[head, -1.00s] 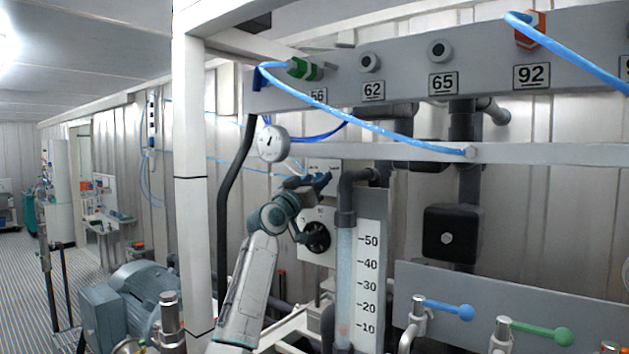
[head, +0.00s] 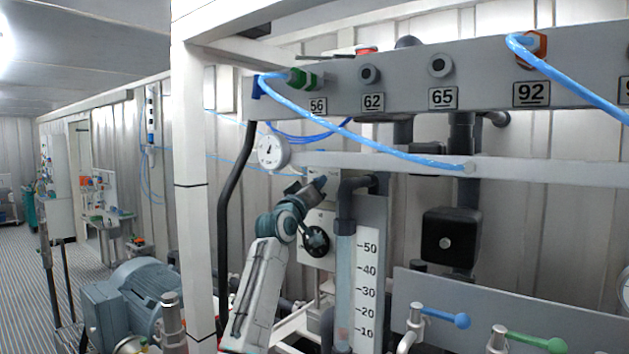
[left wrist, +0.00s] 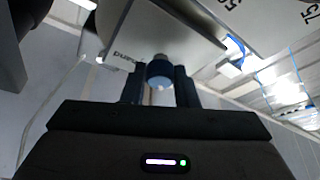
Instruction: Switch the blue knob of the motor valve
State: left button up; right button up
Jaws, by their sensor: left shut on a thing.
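The blue knob (left wrist: 159,72) of the motor valve shows in the left wrist view, on a short pale stem below a light panel. The two dark fingers of my left gripper (left wrist: 160,92) stand on either side of it, shut on it. In the head view my left gripper (head: 309,189) reaches up and right, with a small blue part (head: 320,182) at its tip. The white valve housing (head: 312,222) is just below it, partly hidden by my arm. A black round handwheel (head: 316,241) sits on that housing. My right gripper is not in view.
A scaled flow tube (head: 345,280) and dark elbow pipe (head: 350,186) stand close right of the gripper. A pressure gauge (head: 272,152) and grey rail (head: 400,165) are just above. A white post (head: 195,200) and black hose (head: 229,210) are to the left.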

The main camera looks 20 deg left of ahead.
pick_arm(q)
jog(key=shift+n+y, duration=0.4)
jog(key=shift+n, duration=0.4)
jog(key=o, duration=1)
jog(key=b+v, duration=0.6)
jog(key=v, duration=0.4)
jog(key=shift+s+b, duration=0.3)
jog(key=shift+s, duration=0.15)
